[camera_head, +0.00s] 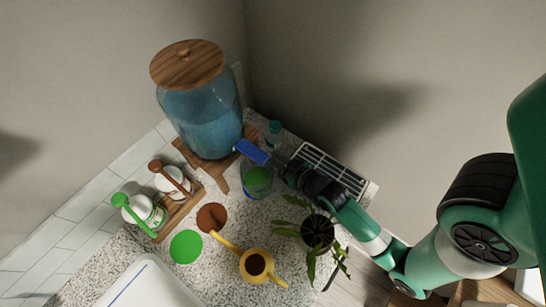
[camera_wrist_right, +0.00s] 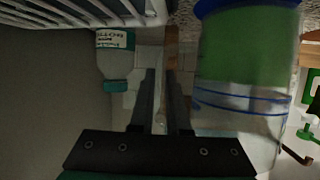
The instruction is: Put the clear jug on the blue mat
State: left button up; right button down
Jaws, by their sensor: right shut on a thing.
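The clear jug (camera_head: 257,183), with green low inside it, stands upright beside my right gripper in the head view. In the right wrist view the jug (camera_wrist_right: 240,115) fills the right side, with blue lines around its wall. A strip of the blue mat (camera_wrist_right: 240,6) shows at the jug's base there. I cannot tell whether the base rests on it or is slightly above. My right gripper (camera_head: 283,166) is shut on the jug's side; its dark fingers (camera_wrist_right: 160,125) are close together, and the gripped handle is barely visible. My left gripper is out of view.
A large blue water dispenser (camera_head: 200,115) stands behind. A teal-capped bottle (camera_head: 273,133) and white rack (camera_head: 330,170) are close to the gripper. A plant (camera_head: 317,230), yellow watering can (camera_head: 255,263), brown mat (camera_head: 212,217) and green mat (camera_head: 186,246) are nearer.

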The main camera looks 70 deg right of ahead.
jog(key=shift+x, duration=0.8)
jog(key=shift+f, duration=0.25)
jog(key=shift+s+a, duration=0.1)
jog(key=shift+s, duration=0.05)
jog(key=shift+f+b, duration=0.2)
jog(key=shift+b, duration=0.1)
jog(key=c, duration=0.9)
grip_release()
